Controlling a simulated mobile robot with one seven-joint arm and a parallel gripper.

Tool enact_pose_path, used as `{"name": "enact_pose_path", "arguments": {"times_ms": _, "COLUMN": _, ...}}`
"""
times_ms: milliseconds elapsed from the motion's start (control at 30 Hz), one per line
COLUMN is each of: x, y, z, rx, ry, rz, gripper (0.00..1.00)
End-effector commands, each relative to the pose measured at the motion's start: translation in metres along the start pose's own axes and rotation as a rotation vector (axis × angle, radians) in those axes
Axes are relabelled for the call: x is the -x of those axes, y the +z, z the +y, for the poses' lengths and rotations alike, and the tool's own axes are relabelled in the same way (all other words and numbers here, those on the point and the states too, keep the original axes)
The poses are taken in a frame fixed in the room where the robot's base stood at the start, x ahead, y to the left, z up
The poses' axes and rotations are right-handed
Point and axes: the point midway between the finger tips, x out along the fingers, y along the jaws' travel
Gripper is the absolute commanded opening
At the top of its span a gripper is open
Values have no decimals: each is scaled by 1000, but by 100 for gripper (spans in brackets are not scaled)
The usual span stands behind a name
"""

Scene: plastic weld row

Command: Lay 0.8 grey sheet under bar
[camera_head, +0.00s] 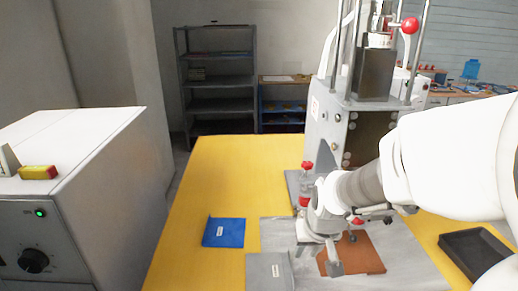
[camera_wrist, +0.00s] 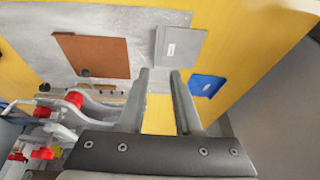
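A light grey sheet (camera_head: 266,270) with a small white label lies flat at the left edge of a darker grey mat. It also shows in the wrist view (camera_wrist: 181,46), just beyond my fingertips. The label is too small to read. My gripper (camera_wrist: 160,75) is open and empty, its two fingers apart with yellow table showing between them. In the head view my gripper (camera_head: 318,256) hangs over the mat, between the grey sheet and a brown sheet (camera_head: 360,254). A metal bar (camera_wrist: 105,94) with a dark knob runs near the brown sheet's edge; my arm hides this area in the head view.
A blue labelled sheet (camera_head: 224,232) lies on the yellow table (camera_head: 215,175) left of the mat (camera_head: 283,229). A tall press (camera_head: 338,135) stands behind my arm. A black tray (camera_head: 478,250) is at right. A grey cabinet (camera_head: 85,180) stands at left.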

Motion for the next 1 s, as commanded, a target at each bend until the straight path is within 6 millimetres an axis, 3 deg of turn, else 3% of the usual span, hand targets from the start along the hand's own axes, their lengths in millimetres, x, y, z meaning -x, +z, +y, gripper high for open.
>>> {"name": "enact_pose_path", "arguments": {"times_ms": 33, "x": -26, "y": 2, "z": 1, "rx": -1, "ry": 3, "rz": -19, "gripper": 32}}
{"name": "enact_pose_path", "arguments": {"times_ms": 200, "x": -90, "y": 5, "z": 3, "rx": 1, "ry": 16, "rz": -47, "gripper": 32}}
{"name": "enact_pose_path", "arguments": {"times_ms": 400, "x": -137, "y": 12, "z": 6, "rx": 2, "ry": 30, "rz": -65, "gripper": 32}}
{"name": "enact_pose_path", "arguments": {"times_ms": 1000, "x": -176, "y": 16, "z": 8, "rx": 3, "ry": 35, "rz": -67, "gripper": 32}}
